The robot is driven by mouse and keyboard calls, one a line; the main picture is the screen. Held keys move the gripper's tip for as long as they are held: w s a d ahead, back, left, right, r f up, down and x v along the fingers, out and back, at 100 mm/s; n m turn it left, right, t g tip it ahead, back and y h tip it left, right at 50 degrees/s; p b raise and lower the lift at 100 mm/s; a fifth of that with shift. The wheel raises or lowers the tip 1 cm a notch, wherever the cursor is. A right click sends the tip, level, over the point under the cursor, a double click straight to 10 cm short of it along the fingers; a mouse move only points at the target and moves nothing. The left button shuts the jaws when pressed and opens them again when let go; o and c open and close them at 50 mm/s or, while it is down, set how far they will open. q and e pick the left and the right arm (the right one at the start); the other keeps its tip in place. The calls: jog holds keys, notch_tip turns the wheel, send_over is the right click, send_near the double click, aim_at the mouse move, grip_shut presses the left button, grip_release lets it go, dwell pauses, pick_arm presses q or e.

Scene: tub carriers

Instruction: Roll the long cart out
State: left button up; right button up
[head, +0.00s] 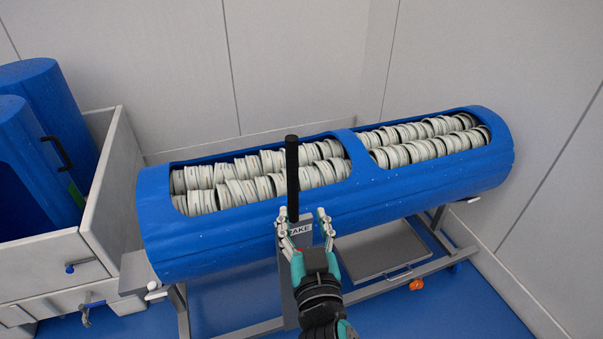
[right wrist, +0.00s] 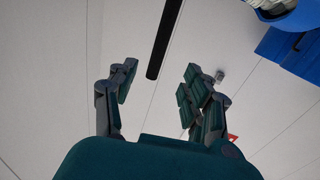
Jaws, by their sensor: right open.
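The long cart (head: 420,190) is a long blue tub on a grey wheeled frame, lying across the middle of the head view. Two openings in its top show rows of pale ring-shaped pieces. A black bar handle (head: 292,175) stands up at its front middle, above a grey plate with a partly hidden label. My right gripper (head: 304,213) is open at the lower end of the handle. In the right wrist view the handle (right wrist: 164,42) shows between the spread fingers, not gripped. I cannot tell how deep between them it is. My left gripper is out of view.
A pale walled carrier (head: 100,205) with upright blue tubs (head: 50,105) stands close to the cart's left end. Pale walls (head: 290,60) stand behind and at the right. A grey tray (head: 385,250) sits low under the cart. Blue floor (head: 465,300) is open in front at right.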

aim_at(294, 172)
jog(key=w, duration=0.4)
jog(key=w+a, duration=0.1)
jog(key=w, duration=0.9)
jog(key=shift+w+a+b, duration=0.15)
jog(key=shift+a+b, duration=0.2)
grip_shut()
